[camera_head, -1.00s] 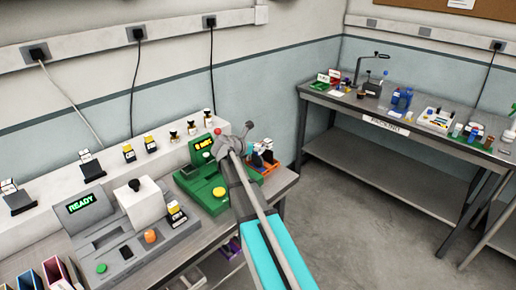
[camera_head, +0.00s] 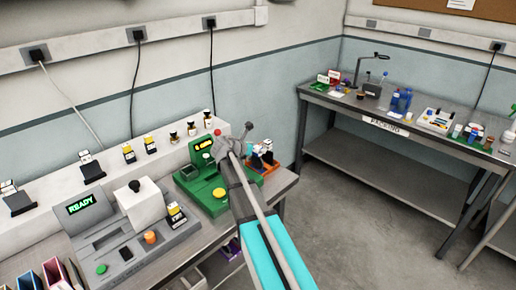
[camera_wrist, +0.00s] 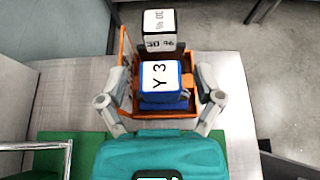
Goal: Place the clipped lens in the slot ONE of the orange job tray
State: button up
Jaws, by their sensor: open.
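The orange job tray (camera_wrist: 127,78) lies below my gripper in the wrist view. In the head view the orange tray (camera_head: 272,166) is at the near bench's right end, partly behind my arm. A blue-sided block with a white top marked "Y 3" (camera_wrist: 161,76) sits in the tray. My gripper (camera_wrist: 168,101) is open, with one finger on each side of the blue block; I cannot tell whether they touch it. A dark block with white labels (camera_wrist: 160,24) stands behind it. I cannot tell which piece is the clipped lens, and no slot number is readable.
A green machine (camera_head: 205,181) with a lit display is just left of the tray. A grey machine reading READY (camera_head: 100,228) stands farther left. Several small labelled parts stand along the white ledge (camera_head: 110,167). The packing bench (camera_head: 420,130) is across clear floor.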

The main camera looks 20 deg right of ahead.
jog(key=p+v, duration=0.4)
jog(key=v, duration=0.7)
jog(key=shift+s+a+r+p, duration=0.2)
jog(key=shift+a+p, duration=0.1)
jog(key=shift+p, duration=0.1)
jog(key=s+a+f+m+y, duration=0.1)
jog(key=s+f+m, duration=0.1)
jog(key=s+m, duration=0.1)
jog(key=s+a+f+m+g+y, duration=0.1)
jog(key=s+f+m+y, duration=0.1)
jog(key=s+m, duration=0.2)
jog(key=s+a+f+m+g+y, duration=0.1)
jog(key=s+f+m+y, duration=0.1)
jog(key=s+f+m, duration=0.1)
jog(key=shift+s+a+f, duration=0.1)
jog(key=shift+s+a, duration=0.15)
jog(key=shift+s, duration=0.15)
jog(key=s+a+m+y, duration=0.1)
jog(key=s+a+f+m+g+y, duration=0.1)
jog(key=s+m, duration=0.1)
jog(key=s+a+f+m+y, duration=0.1)
jog(key=s+m, duration=0.1)
jog(key=shift+a+f, duration=0.1)
jog(key=s+a+f+m+g+y, duration=0.1)
jog(key=s+a+m+y, duration=0.3)
jog(key=s+a+m, duration=0.1)
jog(key=shift+s+a+m, duration=0.25)
jog(key=shift+s+m, duration=0.5)
jog(key=shift+m, duration=0.25)
jog(key=shift+f, duration=0.1)
